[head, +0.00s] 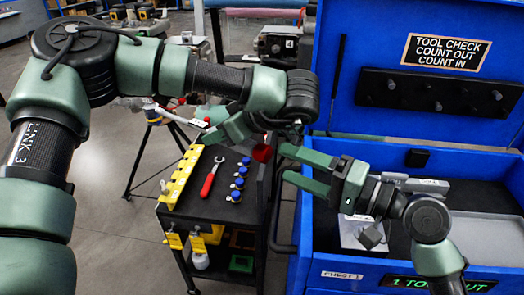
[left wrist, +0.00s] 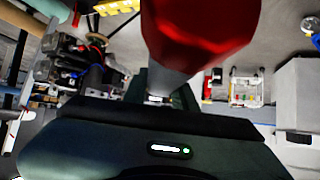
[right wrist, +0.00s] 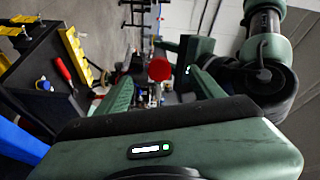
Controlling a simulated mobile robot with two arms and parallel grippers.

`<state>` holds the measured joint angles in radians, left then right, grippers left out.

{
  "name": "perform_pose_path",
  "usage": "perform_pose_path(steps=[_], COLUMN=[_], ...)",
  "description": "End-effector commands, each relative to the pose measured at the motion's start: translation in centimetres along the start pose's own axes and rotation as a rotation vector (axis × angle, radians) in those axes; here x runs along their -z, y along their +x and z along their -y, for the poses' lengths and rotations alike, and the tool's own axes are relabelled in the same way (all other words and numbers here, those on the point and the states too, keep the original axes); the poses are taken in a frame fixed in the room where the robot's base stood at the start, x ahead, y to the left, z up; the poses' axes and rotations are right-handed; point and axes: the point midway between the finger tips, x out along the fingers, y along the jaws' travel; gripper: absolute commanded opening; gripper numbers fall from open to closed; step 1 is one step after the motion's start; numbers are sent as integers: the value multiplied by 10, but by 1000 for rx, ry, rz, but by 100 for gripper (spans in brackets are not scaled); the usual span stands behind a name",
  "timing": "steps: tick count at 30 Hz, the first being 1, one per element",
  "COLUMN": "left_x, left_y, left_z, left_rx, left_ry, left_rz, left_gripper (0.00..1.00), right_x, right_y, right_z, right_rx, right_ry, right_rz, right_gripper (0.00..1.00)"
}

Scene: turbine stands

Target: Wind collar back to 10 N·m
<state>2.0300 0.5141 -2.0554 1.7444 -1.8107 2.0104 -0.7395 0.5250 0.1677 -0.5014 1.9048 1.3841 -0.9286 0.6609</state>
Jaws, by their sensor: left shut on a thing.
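My left gripper (head: 216,126) is shut on a grey-shafted tool that looks like a torque wrench (head: 176,117). Its wide red end (head: 262,152) sticks out to the right of the gripper. In the left wrist view the red end (left wrist: 200,28) is large and close, with the grey shaft below it. No scale on the collar can be read. My right gripper (head: 288,165) is open and empty, just right of the red end and apart from it. In the right wrist view the red end (right wrist: 159,69) shows beyond and between the open fingers.
A black trolley (head: 222,213) below carries a yellow rack (head: 181,178), a red-handled spanner (head: 211,178) and several blue-ended pieces (head: 237,184). A blue tool chest (head: 331,270) with a raised lid stands at right, under my right arm. Its display reads "1 TOOL OUT".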

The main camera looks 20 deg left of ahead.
Motion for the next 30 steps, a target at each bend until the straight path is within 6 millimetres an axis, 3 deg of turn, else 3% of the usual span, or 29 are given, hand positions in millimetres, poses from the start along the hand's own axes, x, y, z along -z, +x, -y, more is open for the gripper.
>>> perform_pose_path(steps=[5, 6, 11, 24, 30], left_x=[1, 1, 1, 1, 1], left_y=[0, 0, 0, -1, -2], left_z=[1, 1, 1, 0, 0], left_rx=[3, 3, 2, -2, -2], left_ry=[5, 5, 5, 0, -1], left_rz=[-5, -5, -4, -3, -2], left_gripper=[0, 0, 0, 0, 0], right_x=[7, 7, 7, 6, 5], right_y=[-3, -3, -7, -48, -60], right_z=[0, 0, -2, -4, -4], right_rx=[0, 0, -2, 0, 1], right_ry=[2, 1, -61, -818, -1071], right_rz=[-18, -18, -19, -17, -17], right_gripper=[66, 57, 55, 55, 55])
